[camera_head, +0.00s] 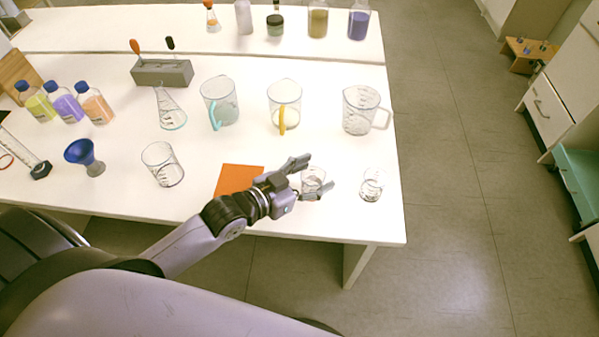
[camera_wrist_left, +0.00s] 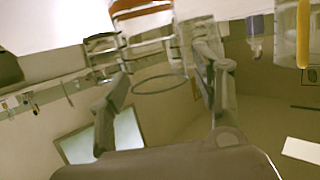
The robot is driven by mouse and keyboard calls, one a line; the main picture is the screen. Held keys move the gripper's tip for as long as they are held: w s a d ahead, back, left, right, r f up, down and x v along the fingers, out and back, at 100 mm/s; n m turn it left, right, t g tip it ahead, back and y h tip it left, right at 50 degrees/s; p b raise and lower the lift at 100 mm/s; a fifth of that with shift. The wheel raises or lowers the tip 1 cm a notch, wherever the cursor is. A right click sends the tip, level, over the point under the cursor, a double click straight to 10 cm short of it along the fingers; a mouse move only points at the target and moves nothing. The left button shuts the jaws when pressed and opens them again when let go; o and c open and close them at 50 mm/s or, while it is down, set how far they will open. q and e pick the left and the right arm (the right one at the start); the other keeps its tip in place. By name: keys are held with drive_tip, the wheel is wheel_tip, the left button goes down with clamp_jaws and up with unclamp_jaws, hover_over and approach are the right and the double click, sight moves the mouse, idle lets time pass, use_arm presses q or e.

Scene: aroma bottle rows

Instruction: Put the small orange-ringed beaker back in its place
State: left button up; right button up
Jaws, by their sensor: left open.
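My left gripper (camera_head: 317,177) is open over the front right of the white table. A small clear glass beaker (camera_head: 313,180) stands between its two fingers, partly hidden by them. In the left wrist view this beaker (camera_wrist_left: 150,48) shows between the spread fingers, with an orange band at the top of the picture. No orange ring can be made out on it in the head view. Whether a finger touches the glass is unclear. A flat orange square (camera_head: 236,179) lies left of the gripper, partly covered by it. My right gripper is not in view.
Another small beaker (camera_head: 372,185) stands close to the right of the gripper. A larger beaker (camera_head: 162,164) and a blue funnel (camera_head: 85,156) stand to the left. Handled jugs (camera_head: 285,103) and a conical flask (camera_head: 170,108) stand behind. The table's right edge is near.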

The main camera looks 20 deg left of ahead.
use_arm(q)
drive_tip(key=v, duration=1.2)
idle(0.4)
